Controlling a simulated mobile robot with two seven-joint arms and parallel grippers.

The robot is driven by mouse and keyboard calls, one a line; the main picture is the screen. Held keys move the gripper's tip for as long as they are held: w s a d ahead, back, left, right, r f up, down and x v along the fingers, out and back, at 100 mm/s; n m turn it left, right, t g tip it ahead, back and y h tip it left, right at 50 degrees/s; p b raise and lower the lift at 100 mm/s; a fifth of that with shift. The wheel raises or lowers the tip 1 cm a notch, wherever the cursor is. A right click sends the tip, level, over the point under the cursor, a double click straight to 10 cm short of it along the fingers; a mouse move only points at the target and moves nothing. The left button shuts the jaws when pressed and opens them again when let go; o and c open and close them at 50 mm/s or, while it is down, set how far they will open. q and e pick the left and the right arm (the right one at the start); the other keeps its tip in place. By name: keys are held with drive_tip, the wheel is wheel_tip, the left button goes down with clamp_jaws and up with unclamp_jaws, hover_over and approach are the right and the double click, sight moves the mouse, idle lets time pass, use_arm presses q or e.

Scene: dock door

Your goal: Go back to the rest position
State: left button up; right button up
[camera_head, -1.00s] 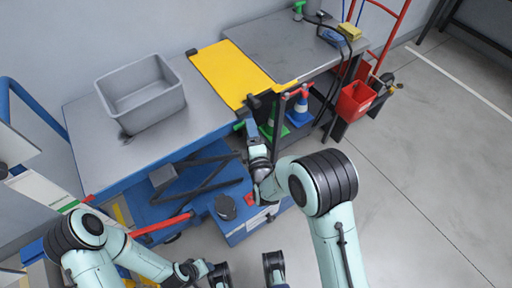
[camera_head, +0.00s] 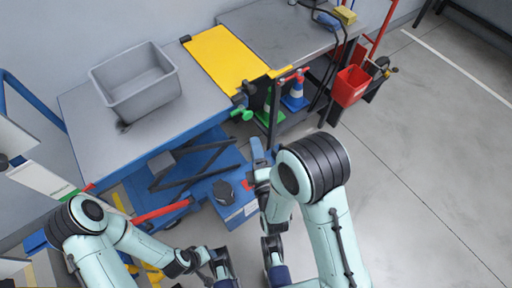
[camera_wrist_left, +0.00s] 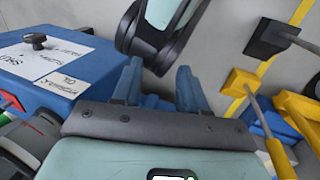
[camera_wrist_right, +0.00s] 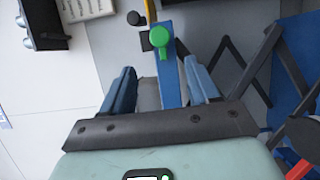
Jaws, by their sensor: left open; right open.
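My right gripper (camera_head: 259,152) is open and empty in the head view, just below the green knob (camera_head: 240,114) at the lift table's corner. In the right wrist view the open fingers (camera_wrist_right: 160,88) have nothing between them that they touch, and the green knob (camera_wrist_right: 159,39) lies beyond them, apart. My left gripper (camera_head: 226,280) is at the bottom edge of the head view, partly cut off. In the left wrist view its fingers (camera_wrist_left: 158,85) are apart and empty, with the blue box (camera_wrist_left: 45,65) to their left.
The blue lift table (camera_head: 75,125) carries a grey bin (camera_head: 135,85). A yellow plate (camera_head: 225,58) bridges to a grey bench (camera_head: 285,40). A red bucket (camera_head: 351,86) and green and blue cones stand near it. The floor at right (camera_head: 430,170) is clear.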

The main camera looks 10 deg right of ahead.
drive_tip(key=s+d+f+m+g+p, duration=0.5)
drive_tip(key=s+f+m+g+p, duration=0.4)
drive_tip(key=f, duration=0.3)
use_arm(q)
drive_tip(key=s+d+r+g+p, duration=0.1)
drive_tip(key=r+p, duration=0.6)
drive_tip(key=r, duration=0.8)
drive_tip(key=shift+s+d+r+g+h, duration=0.35)
drive_tip(key=shift+s+g, duration=0.15)
drive_tip(key=shift+s, duration=0.65)
use_arm(e)
drive_tip(key=s+a+f+m+g+y, duration=0.2)
drive_tip(key=s+m+g+y, duration=0.1)
drive_tip(key=s+m+g, duration=0.7)
drive_tip(key=s+m, duration=0.3)
drive_tip(key=s, duration=0.3)
drive_tip(key=shift+s+a+y, duration=0.15)
drive_tip(key=shift+s+y, duration=0.15)
